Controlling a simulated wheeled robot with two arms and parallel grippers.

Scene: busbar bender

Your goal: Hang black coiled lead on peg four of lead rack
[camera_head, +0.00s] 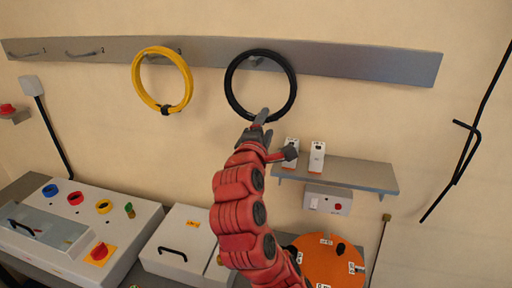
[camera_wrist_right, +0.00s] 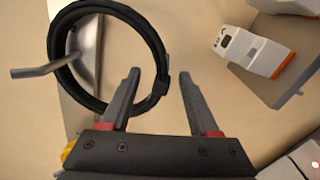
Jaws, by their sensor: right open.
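The black coiled lead (camera_head: 231,91) hangs in a ring on the fourth peg from the left of the grey lead rack (camera_head: 355,64). In the right wrist view the black coiled lead (camera_wrist_right: 62,82) has the bent metal peg (camera_wrist_right: 45,70) passing through its loop. My right gripper (camera_head: 276,133) is at the ring's lower edge. My left gripper is out of view.
A yellow coiled lead (camera_head: 138,84) hangs on the third peg; the two pegs further left are bare. A small shelf (camera_head: 358,176) with two white-and-orange devices (camera_head: 316,158) is close on the right of my right gripper. A control box (camera_head: 125,222) and an orange disc (camera_head: 328,262) stand below.

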